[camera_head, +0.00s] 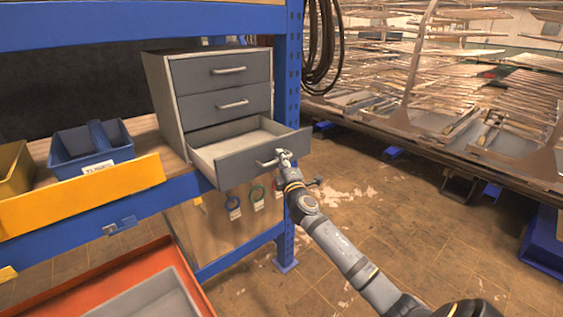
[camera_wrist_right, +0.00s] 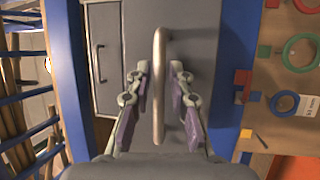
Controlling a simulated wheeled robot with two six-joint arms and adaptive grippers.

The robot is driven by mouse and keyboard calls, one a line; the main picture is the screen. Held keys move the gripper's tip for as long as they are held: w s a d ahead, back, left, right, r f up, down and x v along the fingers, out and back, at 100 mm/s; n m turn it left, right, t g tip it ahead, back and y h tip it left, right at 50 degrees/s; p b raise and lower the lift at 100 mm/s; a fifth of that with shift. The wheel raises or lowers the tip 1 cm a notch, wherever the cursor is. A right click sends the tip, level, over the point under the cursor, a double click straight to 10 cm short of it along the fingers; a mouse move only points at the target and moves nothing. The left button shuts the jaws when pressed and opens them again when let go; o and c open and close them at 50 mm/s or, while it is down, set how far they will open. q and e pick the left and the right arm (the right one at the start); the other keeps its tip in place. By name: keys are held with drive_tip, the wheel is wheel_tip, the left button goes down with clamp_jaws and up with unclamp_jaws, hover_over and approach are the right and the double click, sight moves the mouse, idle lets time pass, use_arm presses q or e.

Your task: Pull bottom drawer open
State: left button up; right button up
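The grey drawer cabinet (camera_head: 161,92) has three drawers and stands on the shelf of the blue rack. Its bottom drawer (camera_head: 238,160) is pulled well out, and its empty light interior shows. The top drawer (camera_head: 222,73) and middle drawer (camera_head: 225,108) are shut. My right gripper (camera_head: 281,156) is at the bottom drawer's handle (camera_head: 266,163). In the right wrist view, the fingers of my right gripper (camera_wrist_right: 159,78) stand on either side of the bar handle (camera_wrist_right: 160,100), with a gap on both sides. My left gripper is not in view.
A blue bin (camera_head: 92,147) and a yellow bin (camera_head: 15,170) sit left of the cabinet. A blue rack post (camera_head: 287,75) stands right of it. An orange-red crate (camera_head: 110,278) is below.

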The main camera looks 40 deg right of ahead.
drive_tip(key=v, duration=1.2)
drive_tip(key=s+d+f+m+g, duration=0.2)
drive_tip(key=d+f+g, duration=0.15)
drive_tip(key=f, duration=0.95)
drive_tip(key=s+d+f+m+g, duration=0.1)
drive_tip(key=d+f+m+g, duration=0.2)
drive_tip(key=f, duration=1)
drive_tip(key=s+f+m+g+y, duration=0.1)
drive_tip(key=s+f+g, duration=0.1)
drive_tip(key=s+f, duration=0.6)
drive_tip(key=s+f+m+g, duration=0.1)
drive_tip(key=s+f+g, duration=0.25)
drive_tip(key=f, duration=0.75)
drive_tip(key=s+a+f+m+g+y, duration=0.1)
drive_tip(key=s+a+f+m+g, duration=0.1)
drive_tip(key=s+a+f, duration=0.4)
drive_tip(key=s+a+f+m+g+y, duration=0.2)
drive_tip(key=s+a+f, duration=0.4)
drive_tip(key=s, duration=0.8)
drive_tip(key=s+a+f+m+g+y, duration=0.1)
drive_tip(key=s+a+f+m, duration=0.1)
drive_tip(key=s+a+f, duration=0.4)
drive_tip(key=s+f, duration=0.2)
drive_tip(key=s, duration=0.2)
drive_tip(key=shift+f+g, duration=0.3)
drive_tip(key=shift+g, duration=0.1)
